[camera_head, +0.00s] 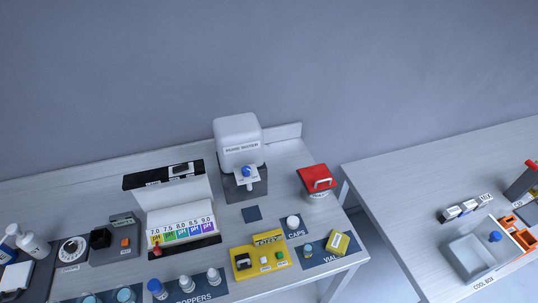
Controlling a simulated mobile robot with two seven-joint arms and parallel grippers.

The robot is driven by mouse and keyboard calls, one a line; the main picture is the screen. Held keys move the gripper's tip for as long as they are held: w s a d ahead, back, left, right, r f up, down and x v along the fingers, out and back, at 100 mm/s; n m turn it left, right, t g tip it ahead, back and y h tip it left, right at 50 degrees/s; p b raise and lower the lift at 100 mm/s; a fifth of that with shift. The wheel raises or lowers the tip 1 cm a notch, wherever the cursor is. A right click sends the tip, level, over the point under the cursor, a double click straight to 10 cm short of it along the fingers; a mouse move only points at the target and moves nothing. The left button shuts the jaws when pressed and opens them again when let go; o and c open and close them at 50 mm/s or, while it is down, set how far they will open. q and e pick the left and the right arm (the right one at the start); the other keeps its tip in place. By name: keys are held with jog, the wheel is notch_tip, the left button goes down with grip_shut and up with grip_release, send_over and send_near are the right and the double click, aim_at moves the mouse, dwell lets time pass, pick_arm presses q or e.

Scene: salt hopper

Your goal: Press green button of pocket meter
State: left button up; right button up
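Neither of my grippers is in view.
A pure water dispenser (238,133) stands behind the device. Dropper bottles (186,283) stand to its left, and a caps mat (296,235) and a yellow box (338,242) to its right. A grey unit with an orange button (125,242) is farther left. A gap separates the right table (400,190).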

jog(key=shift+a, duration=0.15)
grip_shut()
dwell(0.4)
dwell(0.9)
